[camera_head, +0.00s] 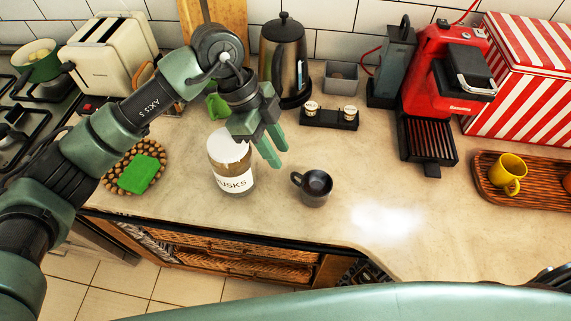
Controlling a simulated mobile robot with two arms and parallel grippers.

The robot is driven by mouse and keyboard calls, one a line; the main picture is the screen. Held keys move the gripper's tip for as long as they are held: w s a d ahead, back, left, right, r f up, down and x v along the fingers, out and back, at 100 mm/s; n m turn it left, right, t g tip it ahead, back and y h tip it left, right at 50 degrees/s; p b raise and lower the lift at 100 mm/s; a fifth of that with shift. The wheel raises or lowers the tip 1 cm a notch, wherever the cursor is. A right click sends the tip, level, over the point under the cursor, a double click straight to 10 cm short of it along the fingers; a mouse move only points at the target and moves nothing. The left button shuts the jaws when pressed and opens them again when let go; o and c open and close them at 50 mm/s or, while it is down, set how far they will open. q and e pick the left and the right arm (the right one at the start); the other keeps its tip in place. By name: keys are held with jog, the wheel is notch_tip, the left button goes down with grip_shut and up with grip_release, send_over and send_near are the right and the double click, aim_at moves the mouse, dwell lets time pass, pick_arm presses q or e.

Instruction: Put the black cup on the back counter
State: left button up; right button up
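The black cup (316,187) stands upright on the light stone counter (375,180), near the front edge, with its handle to the left. My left gripper (279,159) is above the counter, up and to the left of the cup, with its fingers pointing down to the right. Its two green fingers are apart, with nothing between them, and do not touch the cup. My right gripper does not show.
A white-lidded jar (231,170) stands left of the cup, close to my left gripper. Behind are a kettle (285,60), a small dark holder (329,118) and a red coffee machine (445,70). A wooden tray (487,185) with a yellow cup (508,173) lies right.

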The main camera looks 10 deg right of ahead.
pick_arm(q)
jog(key=shift+v, duration=2.2)
